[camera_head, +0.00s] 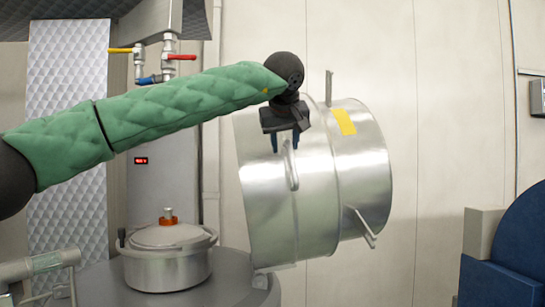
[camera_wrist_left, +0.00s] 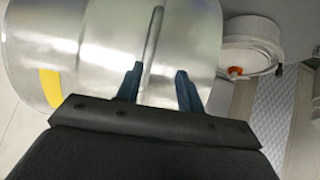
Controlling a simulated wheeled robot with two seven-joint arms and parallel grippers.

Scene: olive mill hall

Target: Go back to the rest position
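My left gripper (camera_head: 285,140) comes in from the left on a green padded arm, at the near side of a large tilted metal drum (camera_head: 270,205). In the left wrist view, the two blue fingers of the left gripper (camera_wrist_left: 159,70) stand apart. A thin upright handle (camera_wrist_left: 153,35) on the drum (camera_wrist_left: 100,45) shows between them, with a clear gap to the right finger. The handle also shows below the gripper in the head view (camera_head: 291,168). What bears the drum is hidden. My right gripper is in neither view.
A lidded metal pot (camera_head: 168,268) with an orange-based knob stands on a round grey top (camera_head: 225,290) left of the drum. Pipes with yellow and red valve levers (camera_head: 181,57) are behind the arm. A blue rounded object (camera_head: 515,255) stands at the right edge.

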